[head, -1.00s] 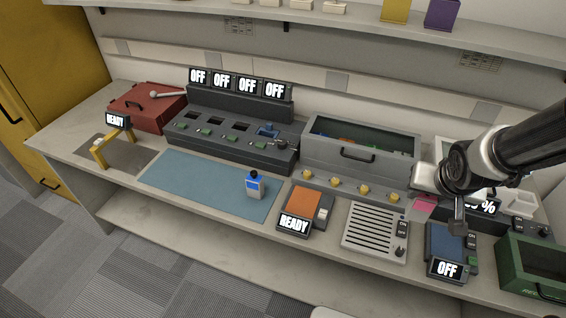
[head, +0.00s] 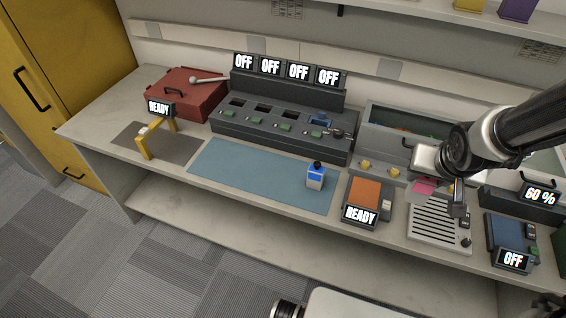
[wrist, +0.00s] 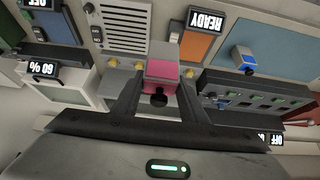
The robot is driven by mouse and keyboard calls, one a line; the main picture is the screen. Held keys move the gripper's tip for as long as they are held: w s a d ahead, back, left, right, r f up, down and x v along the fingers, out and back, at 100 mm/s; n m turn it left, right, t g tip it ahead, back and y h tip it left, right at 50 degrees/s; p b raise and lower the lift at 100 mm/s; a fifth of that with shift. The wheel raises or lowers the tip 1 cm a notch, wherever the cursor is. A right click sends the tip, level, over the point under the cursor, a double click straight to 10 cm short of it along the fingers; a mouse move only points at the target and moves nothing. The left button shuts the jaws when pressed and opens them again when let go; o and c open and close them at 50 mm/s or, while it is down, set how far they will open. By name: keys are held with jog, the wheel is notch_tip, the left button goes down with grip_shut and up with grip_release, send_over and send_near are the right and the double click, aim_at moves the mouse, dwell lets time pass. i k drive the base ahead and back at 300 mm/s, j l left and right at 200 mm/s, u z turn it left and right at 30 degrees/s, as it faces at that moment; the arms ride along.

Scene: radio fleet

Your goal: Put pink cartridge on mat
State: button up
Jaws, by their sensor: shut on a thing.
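The pink cartridge (wrist: 161,72) is between the two fingers of my gripper (wrist: 160,90) in the wrist view. It has a pale end and a dark round knob. My gripper is shut on it. In the head view the pink cartridge (head: 423,188) shows below my gripper (head: 436,186), in the air over the vented grey unit. The blue mat (head: 255,178) lies on the bench to the left, well apart from my gripper. A blue and white cartridge (head: 315,178) stands upright at the mat's right end.
An orange-topped device marked READY (head: 364,196) sits between the mat and the vented unit (head: 432,228). A grey bin (head: 380,150) and yellow knobs stand behind. A dark row of slots (head: 270,128) backs the mat. The mat's left and middle are clear.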

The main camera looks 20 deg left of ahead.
aim_at(277, 175)
jog(key=k+j, duration=0.1)
jog(key=j, duration=1.25)
jog(key=k+j, duration=0.15)
jog(key=j, duration=0.5)
